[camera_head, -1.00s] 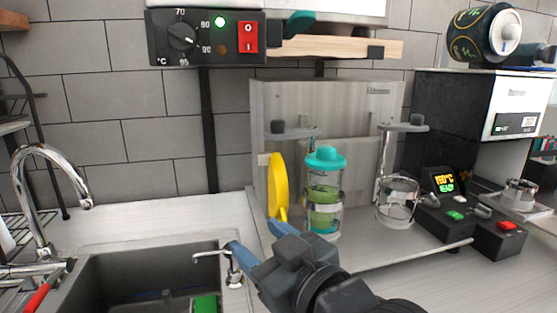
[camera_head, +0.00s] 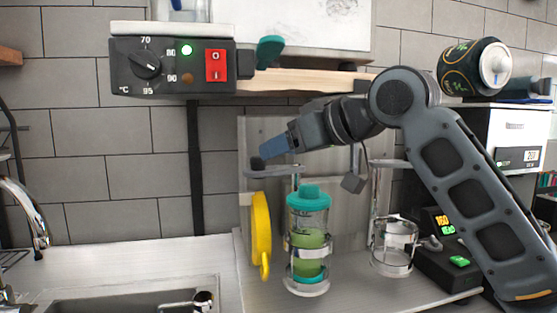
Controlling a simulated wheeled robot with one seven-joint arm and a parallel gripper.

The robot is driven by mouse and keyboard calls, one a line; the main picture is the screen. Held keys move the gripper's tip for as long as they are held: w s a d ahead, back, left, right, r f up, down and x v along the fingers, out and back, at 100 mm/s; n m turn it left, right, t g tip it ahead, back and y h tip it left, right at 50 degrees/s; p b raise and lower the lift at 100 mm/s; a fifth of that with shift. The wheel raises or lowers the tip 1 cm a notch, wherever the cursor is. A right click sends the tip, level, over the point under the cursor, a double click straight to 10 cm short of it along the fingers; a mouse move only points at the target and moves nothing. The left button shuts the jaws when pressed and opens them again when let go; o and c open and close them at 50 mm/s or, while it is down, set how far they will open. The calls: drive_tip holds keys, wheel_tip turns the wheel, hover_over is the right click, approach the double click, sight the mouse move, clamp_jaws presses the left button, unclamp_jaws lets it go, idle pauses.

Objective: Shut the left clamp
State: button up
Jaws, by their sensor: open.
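The left clamp's grey arm (camera_head: 283,171) sticks out to the left from its post, with a dark knob (camera_head: 257,163) at its free end. Below it, a clear cup with a teal lid (camera_head: 310,195) and green contents stands upright in the left holder. The clamp arm is turned aside, not over the lid. My gripper (camera_head: 272,150) is open, its blue fingers pointing left right at the knob. I cannot tell whether they touch it. The right clamp (camera_head: 388,163) stands over an empty ring holder (camera_head: 394,246).
A yellow handle-like piece (camera_head: 260,232) hangs just left of the cup. A temperature control box (camera_head: 170,66) and a wooden-edged shelf (camera_head: 305,80) are above my gripper. A can (camera_head: 474,66) lies on the machine at right. A sink (camera_head: 140,300) is at lower left.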

drive_tip(key=shift+w+d+p+x, duration=0.1)
drive_tip(key=shift+p+x, duration=0.2)
drive_tip(key=shift+x, duration=0.95)
drive_tip(key=shift+w+d+p+x, duration=0.15)
drive_tip(key=shift+p+x, duration=0.15)
drive_tip(key=shift+x, duration=0.9)
drive_tip(key=shift+w+d+p+x, duration=0.1)
drive_tip(key=shift+p+x, duration=0.2)
drive_tip(key=shift+x, duration=0.95)
drive_tip(key=shift+a+r, duration=0.1)
drive_tip(key=shift+c, duration=0.3)
clamp_jaws()
